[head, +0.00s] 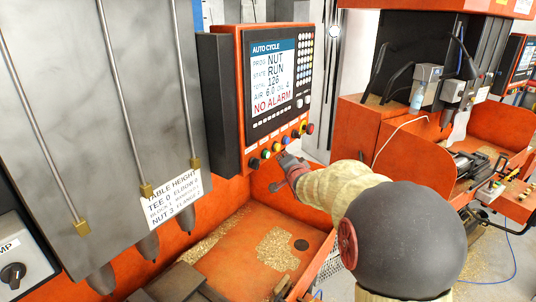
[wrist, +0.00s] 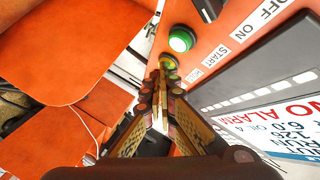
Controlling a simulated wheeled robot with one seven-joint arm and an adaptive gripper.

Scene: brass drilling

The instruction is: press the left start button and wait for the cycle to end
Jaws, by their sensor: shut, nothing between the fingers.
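The orange control panel (head: 240,95) has a screen (head: 272,75) reading AUTO CYCLE, PROG NUT, STATE RUN, TOTAL 126, NO ALARM. The green start button (head: 265,153) is in the row under the screen. In the wrist view the green button (wrist: 181,40) sits beside the START label, clear of my fingers. My gripper (head: 284,162) is shut and empty, just below the button row. In the wrist view its fingertips (wrist: 164,76) lie close to the yellow button (wrist: 168,62), partly covering it. I cannot tell whether they touch it.
The grey drilling head (head: 110,90) with several spindles stands at the left. Below it is an orange tray (head: 235,250) with brass chips. A second orange machine (head: 400,140) stands at the right. A black knob (wrist: 207,10) marked OFF ON lies beyond the green button.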

